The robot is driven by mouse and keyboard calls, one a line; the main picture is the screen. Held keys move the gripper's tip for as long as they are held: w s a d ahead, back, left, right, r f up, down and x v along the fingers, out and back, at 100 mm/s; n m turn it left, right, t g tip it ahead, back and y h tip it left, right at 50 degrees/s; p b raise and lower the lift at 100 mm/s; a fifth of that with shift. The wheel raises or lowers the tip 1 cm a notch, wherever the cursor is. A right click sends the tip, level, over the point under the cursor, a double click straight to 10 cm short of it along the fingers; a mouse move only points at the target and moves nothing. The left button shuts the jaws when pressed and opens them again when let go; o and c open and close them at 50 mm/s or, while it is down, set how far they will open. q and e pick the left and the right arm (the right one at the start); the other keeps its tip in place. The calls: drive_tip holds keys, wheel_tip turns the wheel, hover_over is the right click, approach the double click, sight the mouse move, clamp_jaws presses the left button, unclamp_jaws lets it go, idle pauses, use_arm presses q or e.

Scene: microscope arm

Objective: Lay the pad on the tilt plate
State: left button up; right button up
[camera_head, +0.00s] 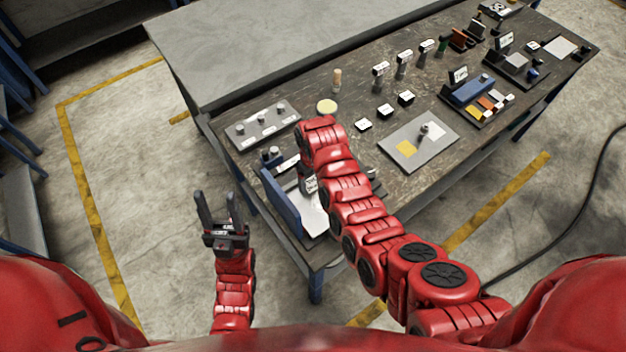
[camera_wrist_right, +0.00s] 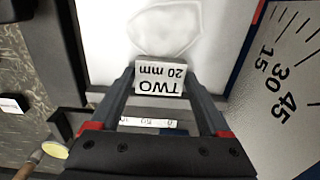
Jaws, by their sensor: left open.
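The tilt plate (camera_head: 312,219) is a white surface beside a blue upright panel (camera_head: 281,200) at the table's near left corner. In the right wrist view the white plate (camera_wrist_right: 105,30) lies past the fingertips, beside an angle scale (camera_wrist_right: 282,95). A faint rounded outline (camera_wrist_right: 165,32) shows on the plate; I cannot tell whether it is the pad. My right gripper (camera_wrist_right: 159,75) is shut on a white block marked "TWO 20 mm" (camera_wrist_right: 160,78), over the plate's edge; contact with the plate is unclear. My left gripper (camera_head: 217,208) is open and empty, left of the table.
A grey block with knobs (camera_head: 263,126), a cream disc (camera_head: 327,106) and a wooden peg (camera_head: 337,80) stand behind the plate. A grey board with a yellow square (camera_head: 405,147), small labelled blocks and a blue holder (camera_head: 471,88) lie to the right. My right arm hides part of the table.

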drive_tip(key=shift+o, duration=1.2)
drive_tip(key=shift+r, duration=0.1)
